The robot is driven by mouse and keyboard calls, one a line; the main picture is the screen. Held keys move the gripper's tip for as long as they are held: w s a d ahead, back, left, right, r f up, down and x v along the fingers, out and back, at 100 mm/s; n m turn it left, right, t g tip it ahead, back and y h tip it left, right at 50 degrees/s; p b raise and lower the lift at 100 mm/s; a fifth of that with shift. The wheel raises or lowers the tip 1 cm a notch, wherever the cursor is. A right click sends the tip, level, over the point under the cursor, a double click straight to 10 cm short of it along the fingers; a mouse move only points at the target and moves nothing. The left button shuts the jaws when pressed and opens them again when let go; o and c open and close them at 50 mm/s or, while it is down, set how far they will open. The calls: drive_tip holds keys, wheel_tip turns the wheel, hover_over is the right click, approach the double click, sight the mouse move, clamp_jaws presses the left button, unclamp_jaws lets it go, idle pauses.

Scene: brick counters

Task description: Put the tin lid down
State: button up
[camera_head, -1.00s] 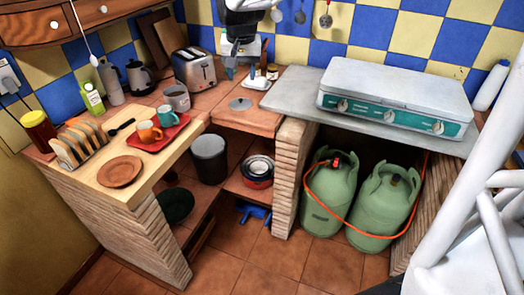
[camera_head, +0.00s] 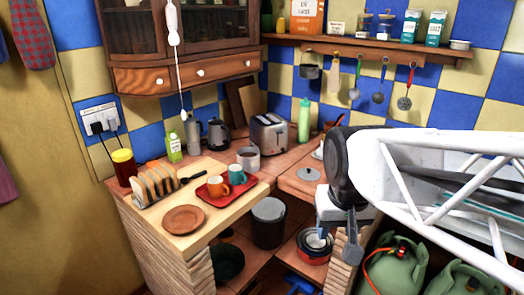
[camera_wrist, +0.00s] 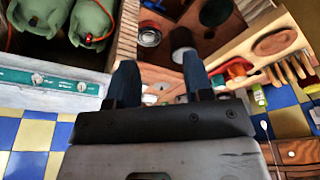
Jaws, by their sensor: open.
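The tin lid is a flat grey disc with a small dark knob (camera_head: 309,174). It lies on the brown tiled counter (camera_head: 290,186), right of the grey pot, in the head view. My gripper (camera_head: 337,243) hangs in front of the counter, lower right of the lid and apart from it. Its two fingers point down, are spread, and hold nothing. In the wrist view my gripper (camera_wrist: 158,70) also shows an empty gap between its fingers.
A grey pot (camera_head: 248,158) and toaster (camera_head: 270,133) stand beside the lid. A red tray (camera_head: 226,189) with orange and teal mugs is at left. Stacked pans (camera_head: 314,245) and a dark bin (camera_head: 269,222) are below. Green gas bottles (camera_head: 398,266) stand lower right.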

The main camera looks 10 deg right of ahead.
drive_tip(key=shift+n, duration=0.3)
drive_tip(key=s, duration=0.1)
drive_tip(key=s+f, duration=0.1)
drive_tip(key=s, duration=0.1)
drive_tip(key=s+f, duration=0.1)
drive_tip(key=s, duration=0.1)
drive_tip(key=shift+a+f, duration=0.15)
drive_tip(key=shift+a, duration=0.05)
